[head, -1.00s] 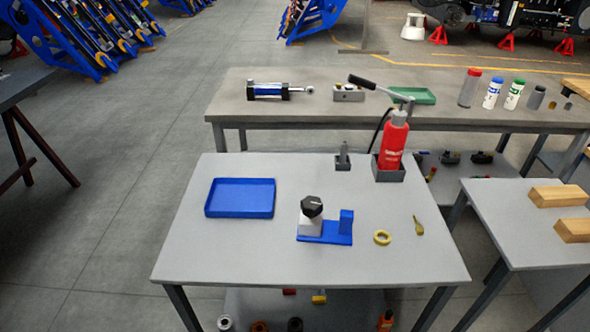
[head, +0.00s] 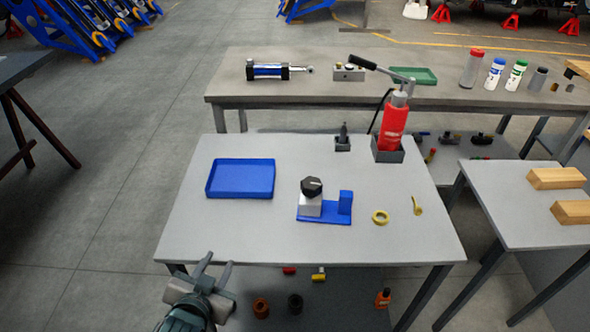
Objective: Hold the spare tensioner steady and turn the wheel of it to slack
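The spare tensioner stands in the middle of the near grey table. It has a blue base (head: 325,217) with an upright blue block at its right end, a light grey body (head: 309,206) and a black knob-like wheel (head: 312,187) on top. My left gripper (head: 212,266) is at the lower left, in front of the table's front edge and apart from the tensioner. Its two fingers are spread, with nothing visible between them. My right gripper is not in view.
On the same table are a blue tray (head: 240,180), a yellow ring (head: 380,217), a small yellow part (head: 417,206) and a red bottle pump (head: 393,125). The grey tabletop (head: 240,234) is clear in front of the tensioner. A longer bench (head: 300,95) stands behind.

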